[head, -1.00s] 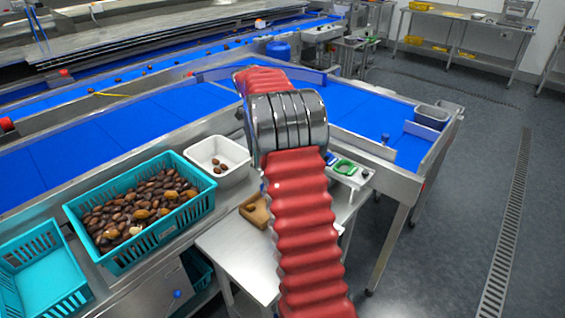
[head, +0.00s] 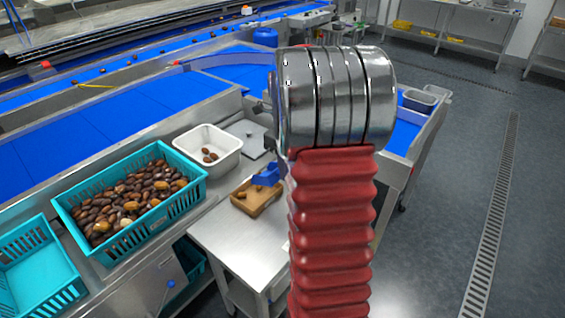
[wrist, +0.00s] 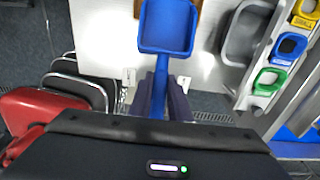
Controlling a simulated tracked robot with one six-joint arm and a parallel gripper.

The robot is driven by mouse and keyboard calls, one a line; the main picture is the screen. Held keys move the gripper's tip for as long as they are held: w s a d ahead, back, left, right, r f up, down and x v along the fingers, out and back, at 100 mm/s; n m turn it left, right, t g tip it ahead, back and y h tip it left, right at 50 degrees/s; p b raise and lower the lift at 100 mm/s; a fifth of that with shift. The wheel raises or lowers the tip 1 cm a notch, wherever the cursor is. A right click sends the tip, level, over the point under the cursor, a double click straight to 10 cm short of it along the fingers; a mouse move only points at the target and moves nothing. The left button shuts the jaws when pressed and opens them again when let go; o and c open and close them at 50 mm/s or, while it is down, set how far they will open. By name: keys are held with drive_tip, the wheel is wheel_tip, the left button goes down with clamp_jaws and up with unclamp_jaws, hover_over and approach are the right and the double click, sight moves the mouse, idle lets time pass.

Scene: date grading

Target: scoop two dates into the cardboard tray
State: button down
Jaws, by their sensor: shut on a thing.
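My gripper (wrist: 161,97) is shut on the handle of a blue scoop (wrist: 167,27) in the wrist view. The scoop's bowl looks empty there. In the head view the scoop (head: 268,174) shows at the cardboard tray's far edge; I cannot tell whether they touch. The brown cardboard tray (head: 262,205) lies on the steel table, with a small dark brown thing, perhaps a date, at its left. Dates (head: 128,206) fill a teal crate (head: 168,221), and several more dates (head: 209,154) lie in a white tub (head: 228,158). My arm hides the gripper in the head view.
An empty teal crate (head: 68,295) stands at the front left. The steel table (head: 235,240) is clear in front of the tray. Blue conveyor belts (head: 90,130) run behind. The wrist view shows a grey tub (wrist: 232,50) and coloured holders (wrist: 270,80) to the right.

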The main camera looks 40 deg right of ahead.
drive_tip(key=s+f+t, duration=0.3)
drive_tip(key=s+t, duration=0.2)
drive_tip(key=shift+d+f+y, duration=0.3)
drive_tip(key=shift+d, duration=0.05)
drive_tip(key=shift+w, duration=0.15)
idle(0.6)
